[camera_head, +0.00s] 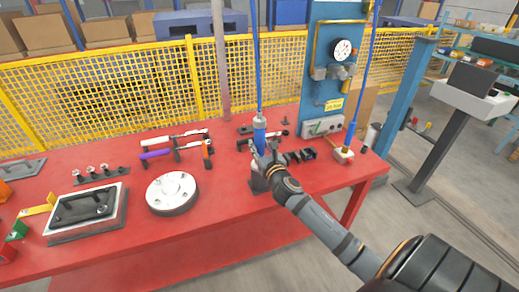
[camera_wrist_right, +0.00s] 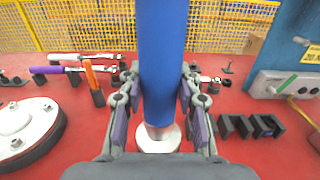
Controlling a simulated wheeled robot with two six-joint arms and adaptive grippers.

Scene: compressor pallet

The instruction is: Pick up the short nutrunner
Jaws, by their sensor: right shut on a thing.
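A nutrunner (camera_head: 260,134) with a blue body and a silver top hangs upright from a blue line above the red table. It shows in the right wrist view as a thick blue cylinder (camera_wrist_right: 163,45) with a silver lower end. My right gripper (camera_head: 262,157) is shut around its blue body, one finger on each side (camera_wrist_right: 159,88). Its lower part is hidden behind the gripper in the head view. A second blue tool (camera_head: 350,133) hangs from another line further right. I cannot read either tool's length exactly. My left gripper is not in view.
The red table (camera_head: 225,205) carries a round white flange (camera_head: 172,192), a rectangular plate fixture (camera_head: 86,208) and several wrenches (camera_head: 178,147). Black holders (camera_wrist_right: 250,125) stand right of the gripper. A blue panel with a gauge (camera_head: 342,49) and a yellow mesh fence (camera_head: 90,95) rise behind.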

